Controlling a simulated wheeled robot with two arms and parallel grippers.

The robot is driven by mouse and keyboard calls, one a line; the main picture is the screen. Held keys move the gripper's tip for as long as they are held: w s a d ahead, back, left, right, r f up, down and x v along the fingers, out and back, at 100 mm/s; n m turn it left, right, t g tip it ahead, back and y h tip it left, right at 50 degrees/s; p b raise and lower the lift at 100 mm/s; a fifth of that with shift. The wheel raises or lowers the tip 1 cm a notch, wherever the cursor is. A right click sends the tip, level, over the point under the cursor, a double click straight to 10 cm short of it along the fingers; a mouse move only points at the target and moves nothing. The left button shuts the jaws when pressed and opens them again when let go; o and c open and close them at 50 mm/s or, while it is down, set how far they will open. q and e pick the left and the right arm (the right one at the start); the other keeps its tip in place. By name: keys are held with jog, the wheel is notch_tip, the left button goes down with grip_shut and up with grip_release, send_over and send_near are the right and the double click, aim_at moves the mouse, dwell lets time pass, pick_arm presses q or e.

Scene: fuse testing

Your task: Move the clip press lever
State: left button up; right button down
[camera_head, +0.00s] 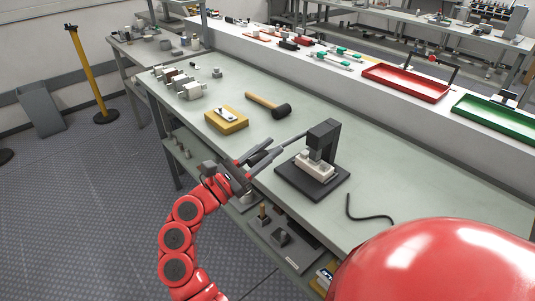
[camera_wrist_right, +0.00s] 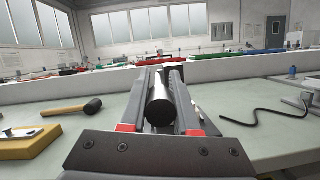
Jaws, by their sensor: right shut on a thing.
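The clip press (camera_head: 322,140) is a dark upright frame on a dark square base, standing on the table. A pale block (camera_head: 314,167) sits on its base under the press head. The clip press lever (camera_head: 292,138) reaches out from the press toward my right gripper (camera_head: 268,152). In the right wrist view, the lever's round dark end (camera_wrist_right: 160,112) lies between the two fingers of my right gripper (camera_wrist_right: 165,95), which are shut on it. The fingers hide part of the lever. My left gripper is not in view.
A mallet (camera_head: 268,104) and a yellow block with a metal fitting (camera_head: 227,122) lie left of the press. A black cable (camera_head: 368,212) lies to its right. Red (camera_head: 405,82) and green (camera_head: 497,117) trays stand on the raised shelf behind.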

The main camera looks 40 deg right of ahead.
aim_at(274, 148)
jog(key=r+y, duration=0.1)
jog(key=r, duration=0.1)
jog(key=d+r+y+p, duration=0.1)
jog(key=r+y, duration=0.1)
jog(key=d+r+y+p, duration=0.1)
jog(key=r+y, duration=0.1)
jog(key=r, duration=0.1)
jog(key=shift+w+r, duration=0.1)
jog(key=d+r+y+p, duration=0.4)
jog(key=p, duration=0.2)
jog(key=shift+w+d+n+y, duration=0.2)
jog(key=shift+n+y, duration=0.1)
jog(key=shift+y, duration=0.1)
jog(key=shift+r, duration=0.1)
jog(key=c, duration=0.7)
grip_release()
jog(key=shift+d, duration=0.1)
jog(key=shift+o, duration=0.2)
